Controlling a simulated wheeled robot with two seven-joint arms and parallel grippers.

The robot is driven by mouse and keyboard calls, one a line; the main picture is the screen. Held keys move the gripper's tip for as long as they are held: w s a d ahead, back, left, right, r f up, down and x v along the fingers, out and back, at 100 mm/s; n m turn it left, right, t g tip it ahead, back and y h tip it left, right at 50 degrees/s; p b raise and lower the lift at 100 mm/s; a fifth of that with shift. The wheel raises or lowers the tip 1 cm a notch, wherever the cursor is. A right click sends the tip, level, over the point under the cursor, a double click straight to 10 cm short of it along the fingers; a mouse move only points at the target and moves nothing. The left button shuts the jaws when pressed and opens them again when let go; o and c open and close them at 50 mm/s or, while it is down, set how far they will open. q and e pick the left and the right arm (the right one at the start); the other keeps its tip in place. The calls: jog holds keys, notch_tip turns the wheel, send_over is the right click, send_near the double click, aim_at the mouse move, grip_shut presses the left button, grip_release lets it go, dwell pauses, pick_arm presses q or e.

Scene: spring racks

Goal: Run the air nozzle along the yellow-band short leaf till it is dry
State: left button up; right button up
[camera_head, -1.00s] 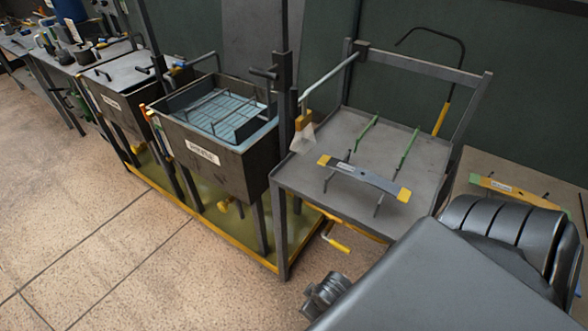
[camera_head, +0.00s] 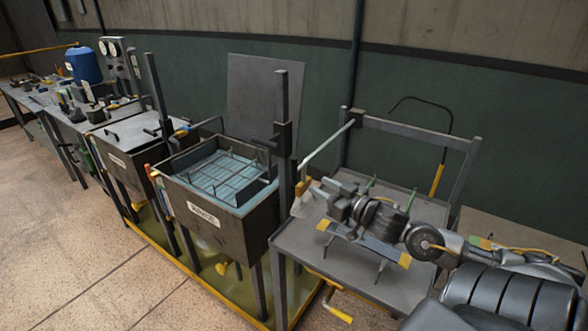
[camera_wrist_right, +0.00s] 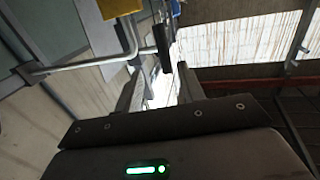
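The short leaf (camera_head: 381,250) is a grey strip with yellow bands at its ends, lying across the rods of a rack on the grey table; my right arm covers part of it. The air nozzle (camera_head: 303,187) has a yellow body on a bent metal pipe, with a pale cone below it, at the table's left edge. My right gripper (camera_head: 325,189) is over the table, just right of the nozzle. In the right wrist view its fingers (camera_wrist_right: 158,82) are apart, and a yellow block (camera_wrist_right: 122,8) and pipe show beyond them. My left gripper is out of view.
A rinse tank (camera_head: 210,215) with a wire basket stands left of the table, beside a dark post (camera_head: 281,130). A metal frame with a hooked rod (camera_head: 437,180) rises behind the table. Another surface with a banded leaf lies at right, partly behind my arm.

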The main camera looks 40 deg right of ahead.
aim_at(297, 168)
jog(key=shift+y, duration=0.3)
jog(key=shift+w+a+r+p, duration=0.25)
jog(key=shift+w+p, duration=0.2)
jog(key=shift+w, duration=1.4)
jog(key=shift+w+a+r+p, duration=0.25)
jog(key=shift+w+p, duration=0.25)
jog(key=shift+w, duration=1.35)
jog(key=shift+w+a+r+p, duration=0.2)
jog(key=shift+w+p, duration=0.25)
jog(key=shift+w, duration=1.4)
jog(key=shift+d, duration=0.1)
jog(key=shift+c, duration=0.5)
grip_shut()
